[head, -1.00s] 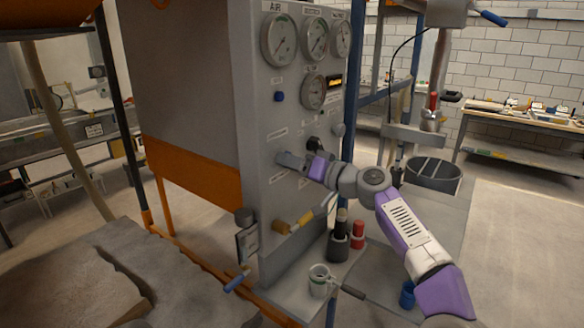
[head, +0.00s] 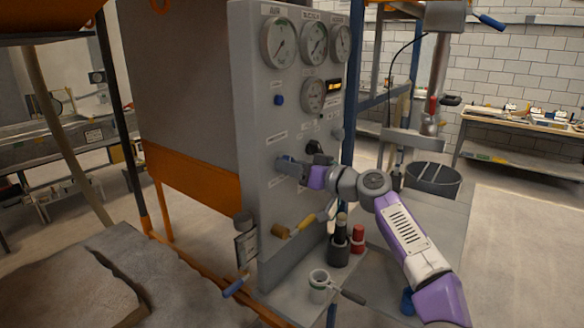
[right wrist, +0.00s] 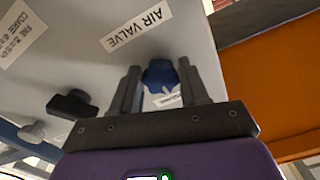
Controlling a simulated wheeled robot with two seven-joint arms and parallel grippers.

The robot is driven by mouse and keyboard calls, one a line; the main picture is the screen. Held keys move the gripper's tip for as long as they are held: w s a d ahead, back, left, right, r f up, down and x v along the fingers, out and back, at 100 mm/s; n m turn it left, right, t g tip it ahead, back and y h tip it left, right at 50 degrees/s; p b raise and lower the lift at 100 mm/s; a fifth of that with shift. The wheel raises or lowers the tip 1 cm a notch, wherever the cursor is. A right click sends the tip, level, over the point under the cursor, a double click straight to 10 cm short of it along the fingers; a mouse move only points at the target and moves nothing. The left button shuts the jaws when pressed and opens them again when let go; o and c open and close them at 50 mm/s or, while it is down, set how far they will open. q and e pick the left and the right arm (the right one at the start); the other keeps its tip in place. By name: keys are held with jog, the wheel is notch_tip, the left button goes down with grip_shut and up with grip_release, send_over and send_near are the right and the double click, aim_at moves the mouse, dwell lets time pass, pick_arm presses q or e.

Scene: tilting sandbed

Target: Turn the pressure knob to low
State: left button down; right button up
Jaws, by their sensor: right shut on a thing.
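The grey control panel (head: 262,210) stands upright in the middle of the head view. My right gripper (head: 288,166) is at its front face, below the gauges. In the right wrist view its two fingers (right wrist: 158,82) are shut on a blue knob (right wrist: 160,74), one on each side. A label reading "AIR VALVE" is beside this knob. A black knob (right wrist: 72,103) is on the panel left of the fingers and shows in the head view (head: 314,147), apart from the gripper. I cannot read which knob is marked as pressure. My left gripper is not in view.
Several round gauges (head: 315,44) and a small blue knob (head: 279,100) are higher on the panel. A cup (head: 319,285) and dark and red bottles (head: 358,238) stand on the shelf below.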

jog(key=o, duration=1)
jog(key=b+v, duration=0.2)
jog(key=v, duration=0.5)
jog(key=shift+s+d, duration=0.2)
